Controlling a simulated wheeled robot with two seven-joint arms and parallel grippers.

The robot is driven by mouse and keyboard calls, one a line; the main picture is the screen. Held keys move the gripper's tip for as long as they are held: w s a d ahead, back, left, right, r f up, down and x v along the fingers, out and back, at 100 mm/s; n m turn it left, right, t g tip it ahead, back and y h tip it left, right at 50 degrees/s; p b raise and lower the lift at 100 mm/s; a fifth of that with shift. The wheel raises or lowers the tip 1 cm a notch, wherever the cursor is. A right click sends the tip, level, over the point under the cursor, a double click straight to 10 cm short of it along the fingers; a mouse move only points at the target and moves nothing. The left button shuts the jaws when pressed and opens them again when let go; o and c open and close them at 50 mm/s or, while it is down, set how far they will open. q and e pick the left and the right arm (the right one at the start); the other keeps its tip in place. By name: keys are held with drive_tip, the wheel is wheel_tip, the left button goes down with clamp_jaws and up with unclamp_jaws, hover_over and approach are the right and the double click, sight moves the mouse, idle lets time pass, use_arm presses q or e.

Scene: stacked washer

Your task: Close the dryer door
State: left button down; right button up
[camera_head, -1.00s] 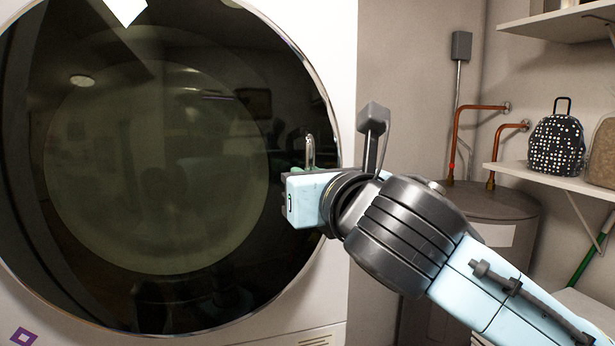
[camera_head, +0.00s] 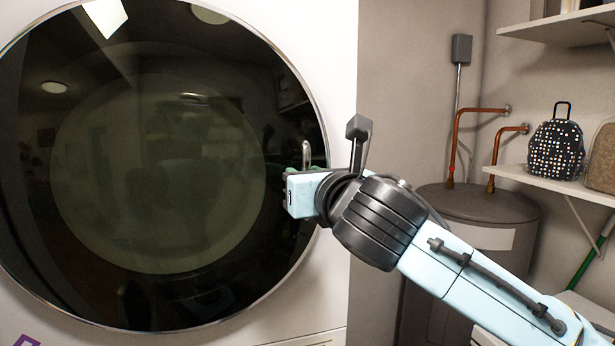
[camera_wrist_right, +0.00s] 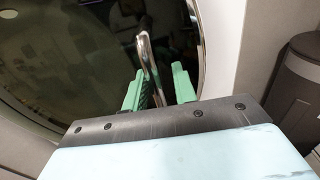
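The dryer door (camera_head: 160,160) is a large round panel of dark glass with a chrome rim. It fills the left of the head view and looks flush, or nearly so, with the white dryer front (camera_head: 335,60). A looped chrome handle (camera_head: 306,155) stands at its right edge. My right gripper (camera_head: 293,177) is at this handle. In the right wrist view, its green fingers (camera_wrist_right: 158,88) stand apart on either side of the handle (camera_wrist_right: 150,65). Whether a finger touches the handle is unclear. My left gripper is out of view.
A grey cylindrical tank (camera_head: 480,205) with copper pipes (camera_head: 456,140) stands to the right, behind my right arm. A shelf (camera_head: 545,175) there holds a spotted backpack (camera_head: 556,146). A green pole (camera_head: 590,250) leans at the far right.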

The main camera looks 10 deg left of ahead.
drive_tip(key=shift+s+f, duration=0.15)
drive_tip(key=shift+s, duration=0.05)
drive_tip(key=shift+s+d, duration=0.1)
drive_tip(key=shift+s, duration=0.15)
drive_tip(key=b+v, duration=0.3)
drive_tip(key=v, duration=0.9)
drive_tip(key=shift+s+d, duration=0.15)
drive_tip(key=shift+d, duration=0.1)
